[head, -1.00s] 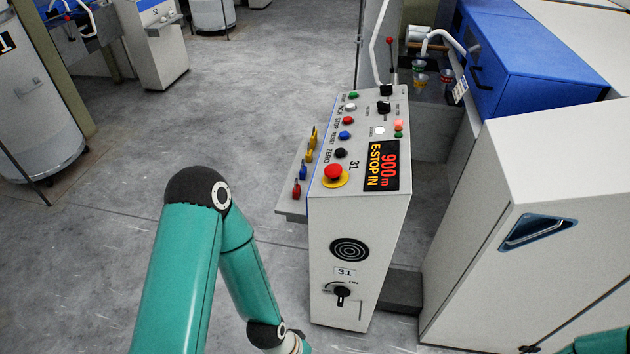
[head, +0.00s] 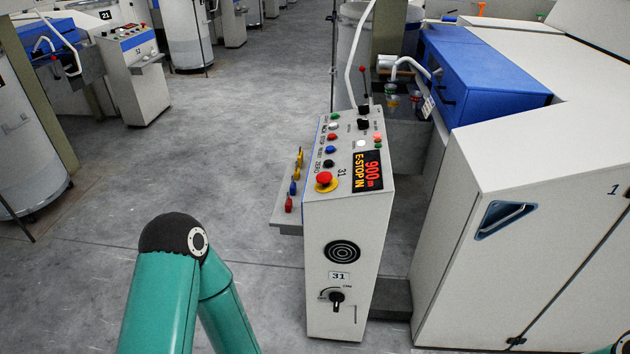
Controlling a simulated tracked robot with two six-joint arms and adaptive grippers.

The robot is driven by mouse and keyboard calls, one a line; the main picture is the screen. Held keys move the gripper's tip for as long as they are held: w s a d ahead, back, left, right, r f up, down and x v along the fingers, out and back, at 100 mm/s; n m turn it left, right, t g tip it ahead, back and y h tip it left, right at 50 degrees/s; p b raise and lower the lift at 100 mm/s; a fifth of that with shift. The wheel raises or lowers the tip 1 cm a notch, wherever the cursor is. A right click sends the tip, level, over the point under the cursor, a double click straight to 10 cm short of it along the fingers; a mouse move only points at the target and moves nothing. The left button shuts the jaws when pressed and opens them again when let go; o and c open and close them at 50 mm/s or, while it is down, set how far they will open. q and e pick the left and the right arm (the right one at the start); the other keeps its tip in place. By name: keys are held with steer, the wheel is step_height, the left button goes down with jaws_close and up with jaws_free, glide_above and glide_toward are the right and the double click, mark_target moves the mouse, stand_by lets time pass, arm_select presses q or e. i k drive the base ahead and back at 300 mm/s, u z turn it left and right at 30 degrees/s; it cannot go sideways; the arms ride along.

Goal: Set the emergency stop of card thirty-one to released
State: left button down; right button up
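The control pedestal of card thirty-one (head: 341,215) stands upright in the middle of the head view, marked 31. Its red emergency stop (head: 323,178) is a mushroom button on a yellow ring at the near left of the sloped top. The display (head: 368,170) beside it reads "900 m" and "E-STOP IN". My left arm comes up from the bottom left, left of the pedestal; its gripper is below the frame. Only a sliver of my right arm shows at the bottom right corner, and its gripper is out of view.
A shelf with coloured handles (head: 290,205) sticks out on the pedestal's left. A rotary switch (head: 337,298) is on its front. A white machine cabinet (head: 530,230) with a blue cover (head: 490,75) stands to the right. Pedestal 32 (head: 140,85) is far left. Grey floor lies open between.

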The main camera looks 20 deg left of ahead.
mark_target(324, 178)
steer(key=z, duration=0.3)
steer(key=i, duration=0.95)
steer(key=u, duration=0.25)
